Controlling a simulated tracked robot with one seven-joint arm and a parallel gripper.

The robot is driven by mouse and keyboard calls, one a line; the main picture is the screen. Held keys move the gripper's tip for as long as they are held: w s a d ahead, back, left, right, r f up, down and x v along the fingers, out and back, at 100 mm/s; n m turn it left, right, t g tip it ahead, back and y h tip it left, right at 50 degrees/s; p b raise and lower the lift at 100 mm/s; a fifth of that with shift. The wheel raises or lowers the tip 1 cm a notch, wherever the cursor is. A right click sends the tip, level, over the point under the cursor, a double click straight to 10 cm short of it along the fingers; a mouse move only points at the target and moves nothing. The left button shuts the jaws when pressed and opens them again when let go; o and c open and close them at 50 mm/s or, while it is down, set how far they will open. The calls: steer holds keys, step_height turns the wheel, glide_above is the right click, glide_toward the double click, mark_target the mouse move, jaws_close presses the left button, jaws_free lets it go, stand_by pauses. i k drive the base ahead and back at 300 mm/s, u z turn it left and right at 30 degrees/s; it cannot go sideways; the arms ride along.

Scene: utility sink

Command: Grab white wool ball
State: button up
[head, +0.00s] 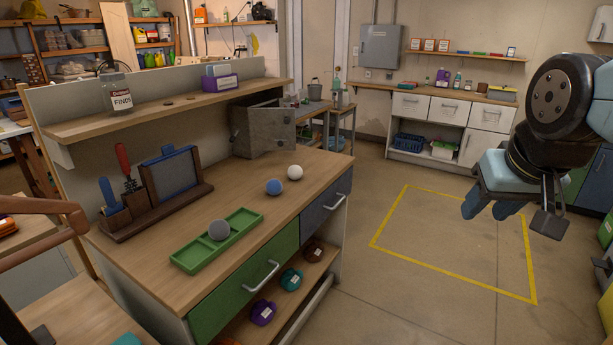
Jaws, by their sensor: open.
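The white wool ball (295,172) rests on the wooden workbench top (310,200), toward its far right part. A blue ball (273,187) with a pale patch lies just left of it and nearer to me, with a small gap between them. A grey ball (219,230) sits in a green tray (190,262) near the front of the bench. My gripper (490,207) is at the right of the view, well away from the bench, above the floor. Its fingers point down, apart and with nothing between them.
A tool holder (150,207) with upright tools stands at the bench's left. A grey metal box (262,130) stands behind the balls. A shelf (160,105) runs along the back. The floor inside the yellow outline (450,240) is clear.

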mark_target(295, 171)
steer(key=u, duration=0.15)
steer(key=i, duration=0.95)
steer(key=z, duration=0.1)
